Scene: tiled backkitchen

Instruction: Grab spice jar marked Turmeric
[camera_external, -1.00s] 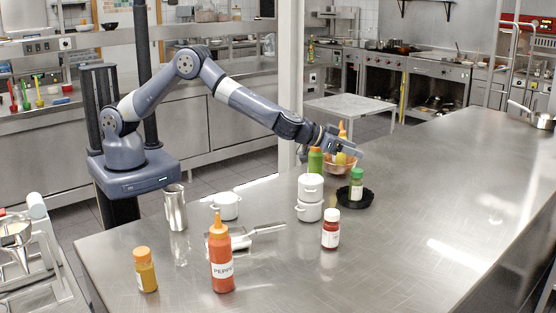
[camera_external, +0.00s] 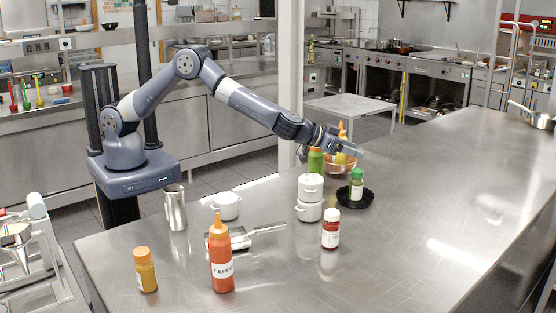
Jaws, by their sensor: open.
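Three spice jars stand upright on the steel counter; I cannot read "Turmeric" on any of them. One with an orange cap and yellow-orange contents (camera_external: 146,271) is at the front left. One with a red cap and a white label (camera_external: 330,231) is right of centre. One with a green cap (camera_external: 356,185) stands in a black fluted dish (camera_external: 369,199). My gripper (camera_external: 352,148) is open and empty, in the air above and beyond the green-capped jar, far from the orange-capped one.
An orange squeeze bottle marked PEPPER (camera_external: 221,258) stands beside the orange-capped jar. Two stacked white pots (camera_external: 310,199), another white pot (camera_external: 227,206), a metal pitcher (camera_external: 175,208) and a scoop (camera_external: 250,234) stand or lie nearby. A copper-coloured bowl (camera_external: 341,166) and bottles stand behind.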

